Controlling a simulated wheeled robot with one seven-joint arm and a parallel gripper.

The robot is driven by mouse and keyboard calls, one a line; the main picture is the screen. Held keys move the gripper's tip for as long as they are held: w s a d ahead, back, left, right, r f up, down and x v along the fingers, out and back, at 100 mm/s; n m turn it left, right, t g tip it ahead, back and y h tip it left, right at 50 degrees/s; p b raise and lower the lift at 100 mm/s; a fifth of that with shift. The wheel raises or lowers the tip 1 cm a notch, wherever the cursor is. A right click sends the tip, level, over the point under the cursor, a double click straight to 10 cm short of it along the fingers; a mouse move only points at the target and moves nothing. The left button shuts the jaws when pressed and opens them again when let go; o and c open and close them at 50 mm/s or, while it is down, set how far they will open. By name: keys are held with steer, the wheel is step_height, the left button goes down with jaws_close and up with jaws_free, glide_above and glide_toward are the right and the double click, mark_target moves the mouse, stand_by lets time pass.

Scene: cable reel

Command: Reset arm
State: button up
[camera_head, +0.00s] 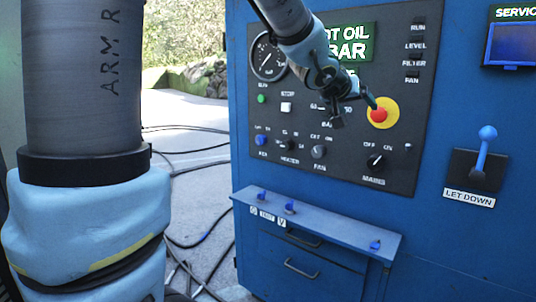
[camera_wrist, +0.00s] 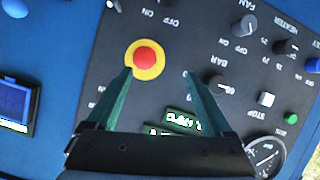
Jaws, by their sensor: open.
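My gripper (camera_head: 354,110) hangs in front of the dark control panel (camera_head: 340,185) on the blue cabinet, at the end of my arm reaching down from the top. In the wrist view my gripper (camera_wrist: 158,74) is open, its two green fingers spread with nothing held between them. A red mushroom button on a yellow ring (camera_head: 379,114) is just right of my gripper in the head view. In the wrist view this red button (camera_wrist: 145,58) appears near the left fingertip. I cannot tell whether the finger touches it.
The panel carries a gauge (camera_head: 268,61), a MAINS knob (camera_head: 376,161) and other switches. A blue LET DOWN lever (camera_head: 482,150) is at the right. A ledge with blue valves (camera_head: 330,229) juts out below. Cables (camera_head: 190,150) lie on the ground at left.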

steer(key=a+f+n+g+y, duration=0.15)
steer(key=a+f+y, duration=0.25)
steer(key=a+f, duration=0.55)
steer(key=a+f+n+g+y, duration=0.1)
steer(key=a+f+n+y, duration=0.15)
steer(key=a+f, duration=0.7)
steer(key=s+a+f+n+g+y+p, duration=0.1)
steer(key=s+a+f+g, duration=0.4)
steer(key=s+a, duration=0.8)
steer(key=shift+a+f+y, duration=0.4)
steer(key=shift+a+y, duration=0.45)
steer(key=shift+a, duration=0.3)
steer(key=shift+w, duration=0.1)
steer(key=shift+c, duration=0.3)
